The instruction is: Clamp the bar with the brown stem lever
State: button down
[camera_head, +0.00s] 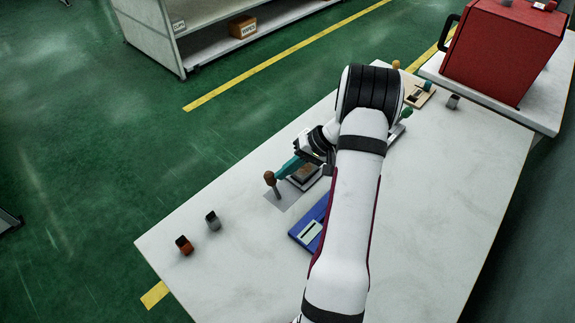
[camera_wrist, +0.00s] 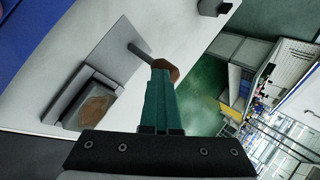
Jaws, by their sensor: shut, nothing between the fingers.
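The brown stem lever has a brown knob (camera_head: 269,176) on a grey stem (camera_head: 277,192), standing at the left end of a grey plate (camera_head: 286,197). The knob (camera_wrist: 172,69) and stem (camera_wrist: 141,52) also show in the wrist view. My gripper (camera_head: 279,175) has teal fingers, closed together and empty. Its tips (camera_wrist: 159,72) are right by the knob; I cannot tell whether they touch it. A grey fixture (camera_wrist: 72,93) with a brown-topped part (camera_wrist: 95,112) sits beside the lever. I cannot make out the bar for certain.
A blue box (camera_head: 305,238) lies right of the lever. An orange-brown cup (camera_head: 184,245) and a grey cup (camera_head: 212,220) stand to the left. A wooden board (camera_head: 420,95), a grey cup (camera_head: 453,101) and a red case (camera_head: 495,55) are at the back right. The right tabletop is clear.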

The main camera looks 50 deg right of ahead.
jog(key=d+f+v, duration=0.1)
jog(key=v, duration=1.2)
jog(key=w+a+r+n+g, duration=0.1)
jog(key=a+r, duration=0.2)
jog(key=a, duration=0.5)
jog(key=w+a+r+g+h, duration=0.1)
jog(key=a+r+g, duration=0.15)
jog(key=a, duration=0.55)
jog(key=w+a+r+n+g, duration=0.1)
jog(key=a+r, duration=0.2)
jog(key=a, duration=0.5)
jog(key=s+a+f+n+g+h, duration=0.1)
jog(key=s+a+f+h, duration=0.1)
jog(key=s+a, duration=1.2)
jog(key=shift+s+a+f+h, duration=0.2)
jog(key=shift+s+h, duration=0.3)
jog(key=shift+s, duration=0.6)
